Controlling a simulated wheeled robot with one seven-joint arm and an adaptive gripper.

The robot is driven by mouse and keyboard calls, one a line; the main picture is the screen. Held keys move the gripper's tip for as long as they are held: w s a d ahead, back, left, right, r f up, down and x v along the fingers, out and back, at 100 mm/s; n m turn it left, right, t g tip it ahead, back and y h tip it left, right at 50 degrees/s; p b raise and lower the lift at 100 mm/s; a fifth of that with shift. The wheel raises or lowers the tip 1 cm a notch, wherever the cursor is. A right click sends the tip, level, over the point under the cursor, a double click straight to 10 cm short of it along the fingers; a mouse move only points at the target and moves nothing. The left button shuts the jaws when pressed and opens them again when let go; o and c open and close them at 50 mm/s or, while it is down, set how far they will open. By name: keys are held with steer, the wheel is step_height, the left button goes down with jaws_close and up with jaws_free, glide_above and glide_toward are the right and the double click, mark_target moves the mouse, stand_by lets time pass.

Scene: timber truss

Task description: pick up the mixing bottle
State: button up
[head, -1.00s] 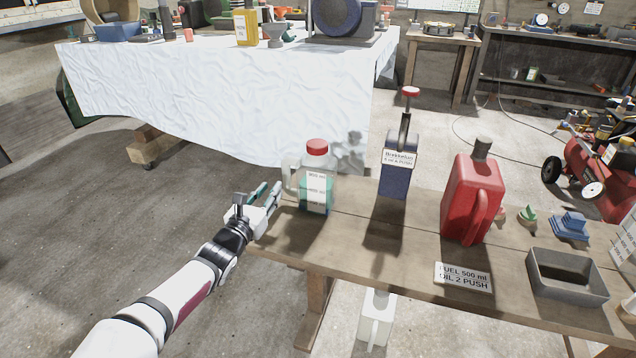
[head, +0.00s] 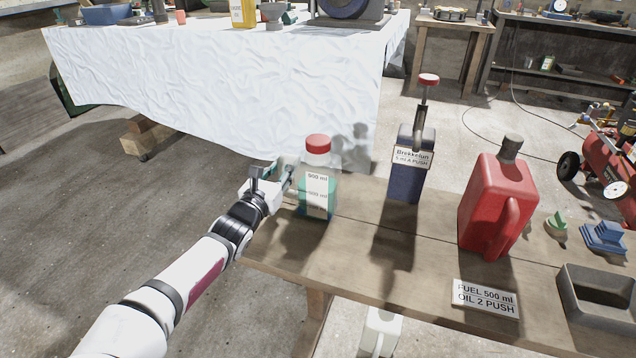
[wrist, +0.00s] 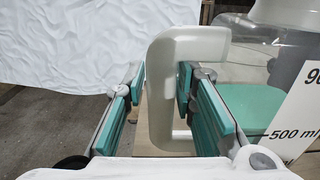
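The mixing bottle (head: 318,195) stands upright on the wooden bench. It is clear, with a red cap, a white scale label and green at its lower part. Its pale handle (wrist: 163,125) faces my gripper (head: 280,178), which has reached the bottle's left side. In the wrist view my gripper (wrist: 161,82) is open. The handle's upright bar lies between the two green-padded fingers, with a gap on the left. The right finger is at the bar's edge, on the bottle side; I cannot tell whether it touches.
A dark blue oil bottle (head: 407,175) with a red pump top and a red fuel can (head: 497,205) stand right of the mixing bottle. A sign (head: 486,299) and a grey tray (head: 597,312) are further right. A white-draped table (head: 220,90) stands behind.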

steer(key=shift+d, duration=0.1)
jaws_close()
steer(key=shift+r, duration=0.1)
steer(key=shift+r, duration=0.15)
